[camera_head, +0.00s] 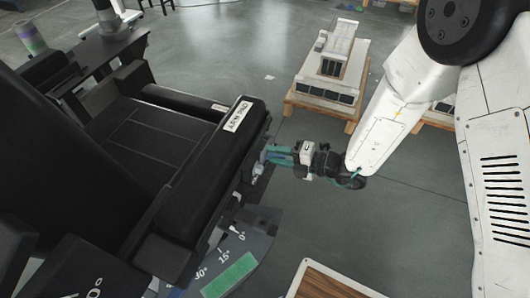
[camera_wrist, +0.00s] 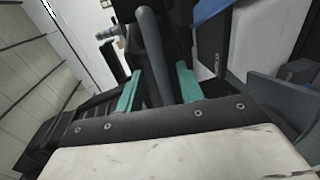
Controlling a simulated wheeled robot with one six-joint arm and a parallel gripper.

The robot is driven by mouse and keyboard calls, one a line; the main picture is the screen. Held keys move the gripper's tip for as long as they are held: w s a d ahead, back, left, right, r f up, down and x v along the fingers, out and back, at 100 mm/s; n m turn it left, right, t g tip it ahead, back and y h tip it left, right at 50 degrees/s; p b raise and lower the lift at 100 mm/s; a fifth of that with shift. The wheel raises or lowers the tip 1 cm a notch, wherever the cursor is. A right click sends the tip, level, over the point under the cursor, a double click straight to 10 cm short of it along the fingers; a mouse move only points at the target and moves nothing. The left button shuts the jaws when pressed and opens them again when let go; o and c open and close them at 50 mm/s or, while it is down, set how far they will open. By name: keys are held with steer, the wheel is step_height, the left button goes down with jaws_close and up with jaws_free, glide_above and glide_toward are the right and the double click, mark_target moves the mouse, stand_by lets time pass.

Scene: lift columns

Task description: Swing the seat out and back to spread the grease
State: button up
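The black padded seat (camera_head: 150,135) fills the left of the head view, with a long armrest pad labelled "ARM PAD" (camera_head: 239,113). My gripper (camera_head: 268,155) is at the seat's right side, beside the armrest, with its teal fingers pointing left. In the wrist view the fingers (camera_wrist: 158,87) stand apart, with a dark grey bar (camera_wrist: 152,55) running between them. A gap shows at the bar's left, so the fingers look open around it. Whether either finger touches the bar is not clear. The seat's pivot is hidden.
Below the seat is an angle scale (camera_head: 232,245) marked 0°, 15° and more, with a green patch (camera_head: 229,275). A pallet with a grey-white load (camera_head: 335,60) stands behind. A wooden-topped surface (camera_head: 325,283) is at the bottom.

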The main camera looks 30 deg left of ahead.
mark_target(265, 154)
steer(key=shift+x, duration=2)
jaws_close()
steer(key=shift+s, duration=0.1)
